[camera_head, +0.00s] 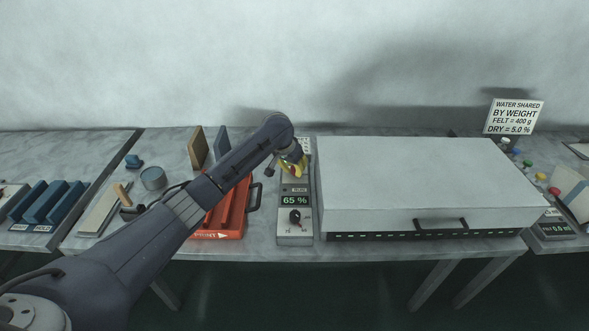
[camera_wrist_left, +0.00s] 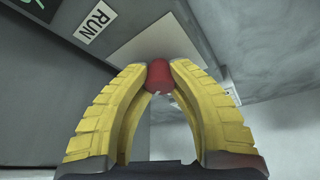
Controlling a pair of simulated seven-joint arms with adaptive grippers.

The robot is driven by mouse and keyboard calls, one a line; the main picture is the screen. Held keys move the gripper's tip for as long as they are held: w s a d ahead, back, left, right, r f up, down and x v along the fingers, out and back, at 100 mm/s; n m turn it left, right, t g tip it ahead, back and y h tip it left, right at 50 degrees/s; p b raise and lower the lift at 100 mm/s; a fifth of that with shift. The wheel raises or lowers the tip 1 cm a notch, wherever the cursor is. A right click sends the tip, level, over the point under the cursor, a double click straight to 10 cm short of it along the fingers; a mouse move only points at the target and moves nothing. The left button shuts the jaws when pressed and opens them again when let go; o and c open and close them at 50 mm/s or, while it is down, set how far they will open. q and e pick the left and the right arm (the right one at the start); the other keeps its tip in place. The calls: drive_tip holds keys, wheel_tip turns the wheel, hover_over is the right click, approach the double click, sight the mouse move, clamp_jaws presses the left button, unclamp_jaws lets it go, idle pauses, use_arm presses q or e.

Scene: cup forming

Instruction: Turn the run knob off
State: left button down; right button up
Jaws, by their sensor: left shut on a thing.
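The run knob (camera_wrist_left: 159,77) is a red round knob on a pale plate, beside a label reading RUN (camera_wrist_left: 95,22) in the left wrist view. My left gripper (camera_wrist_left: 158,82) has yellow fingers, and their tips are shut on the red knob from both sides. In the head view the left gripper (camera_head: 291,164) is at the upper part of the grey control panel (camera_head: 285,222), and the arm hides the knob. The panel shows a green 65 % display (camera_head: 294,201) and a black dial (camera_head: 295,216) below it. My right gripper is not in view.
A large white box with a black handle (camera_head: 440,223) stands right of the panel, close to it. A red tray (camera_head: 237,222) lies left of it, partly behind my arm. A sign (camera_head: 514,116) stands at the back right. Blue blocks (camera_head: 48,204) lie far left.

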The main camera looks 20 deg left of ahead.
use_arm(q)
drive_tip(key=n, duration=0.2)
drive_tip(key=n+y, duration=0.1)
drive_tip(key=n, duration=0.1)
drive_tip(key=n+y, duration=0.1)
drive_tip(key=n, duration=0.1)
drive_tip(key=shift+w+d+r+n, duration=0.15)
drive_tip(key=shift+d+r+n, duration=0.05)
drive_tip(key=shift+r+n, duration=0.1)
drive_tip(key=n+y, duration=0.1)
drive_tip(key=n, duration=0.2)
drive_tip(key=shift+n+y, duration=0.3)
drive_tip(key=shift+y, duration=0.1)
drive_tip(key=shift+a+n+g, duration=0.1)
drive_tip(key=shift+n+g, duration=0.3)
drive_tip(key=shift+n, duration=0.2)
drive_tip(key=shift+a+n+y, duration=0.15)
drive_tip(key=shift+n+y, duration=0.15)
drive_tip(key=c, duration=1.6)
unclamp_jaws()
drive_tip(key=o, duration=0.5)
drive_tip(key=shift+f, duration=0.25)
drive_tip(key=shift+o, duration=0.2)
drive_tip(key=v, duration=1.2)
drive_tip(key=shift+w+r, duration=0.1)
